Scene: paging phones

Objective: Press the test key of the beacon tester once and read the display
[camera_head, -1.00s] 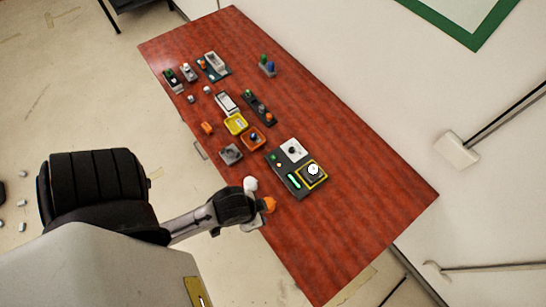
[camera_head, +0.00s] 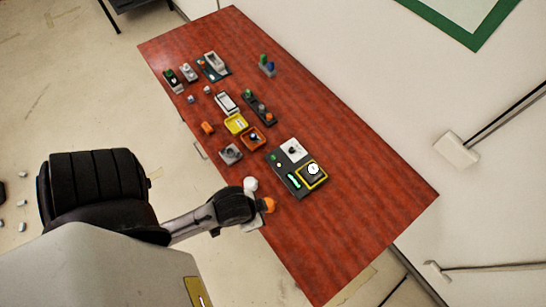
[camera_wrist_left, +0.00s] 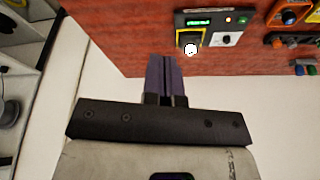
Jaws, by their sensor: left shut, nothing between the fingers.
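The beacon tester (camera_head: 287,178) is a dark box lying on the red table. It has a lit green display (camera_head: 294,181), a yellow-framed square with a white round piece (camera_head: 313,169) on it, and a white panel (camera_head: 293,150) with a dark knob. The wrist view shows the tester at the top, with its display (camera_wrist_left: 199,22), a small red light (camera_wrist_left: 229,19) and a green button (camera_wrist_left: 243,20). I cannot read the display. My left gripper (camera_wrist_left: 166,62) is shut and empty, apart from the tester, near the table edge. My right gripper is not in view.
Several small devices stand toward the table's far left end, including an orange one (camera_head: 253,139), a yellow tray (camera_head: 235,124) and a grey block (camera_head: 230,154). The red table (camera_head: 350,215) is clear right of the tester. A white wall borders it.

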